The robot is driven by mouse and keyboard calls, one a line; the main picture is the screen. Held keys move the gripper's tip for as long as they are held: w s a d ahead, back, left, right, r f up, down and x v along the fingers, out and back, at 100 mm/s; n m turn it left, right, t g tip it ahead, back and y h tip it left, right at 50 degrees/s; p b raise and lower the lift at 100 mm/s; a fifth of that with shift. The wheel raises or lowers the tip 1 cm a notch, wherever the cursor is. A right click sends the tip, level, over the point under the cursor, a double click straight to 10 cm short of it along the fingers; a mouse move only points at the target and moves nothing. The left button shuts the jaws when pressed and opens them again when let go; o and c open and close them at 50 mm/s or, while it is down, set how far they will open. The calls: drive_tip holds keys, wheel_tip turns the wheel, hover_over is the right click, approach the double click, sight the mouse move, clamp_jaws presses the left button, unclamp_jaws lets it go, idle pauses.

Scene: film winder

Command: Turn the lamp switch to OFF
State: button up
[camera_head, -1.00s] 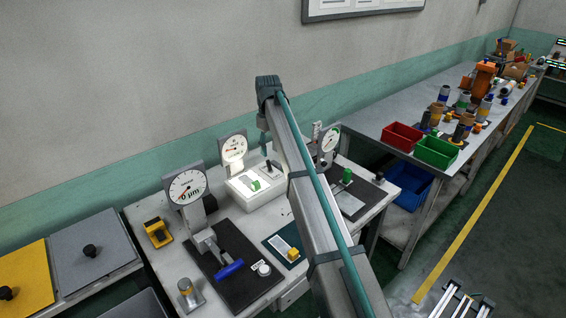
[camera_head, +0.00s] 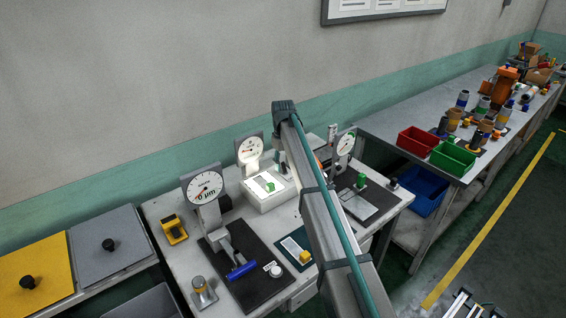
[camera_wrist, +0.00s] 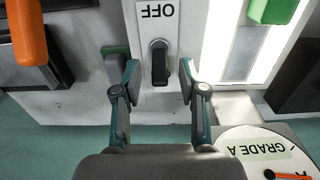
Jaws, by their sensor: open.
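The lamp switch (camera_wrist: 159,64) is a black knob on a pale panel, in the upper middle of the wrist view. Its lever stands upright in that picture, below an OFF label (camera_wrist: 157,10) that reads upside down. My gripper (camera_wrist: 158,80) is open, with one finger on each side of the lever and a visible gap on both sides. The lit white lamp box (camera_head: 268,190) shows in the head view, left of my arm. There my arm hides the switch and my gripper.
In the wrist view, a GRADE A dial (camera_wrist: 270,150) stands close at lower right. An orange handle (camera_wrist: 27,32) is at upper left and a green block (camera_wrist: 270,10) at upper right. In the head view, a large dial gauge (camera_head: 204,187) stands left of the box.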

drive_tip(key=shift+f, duration=0.2)
clamp_jaws()
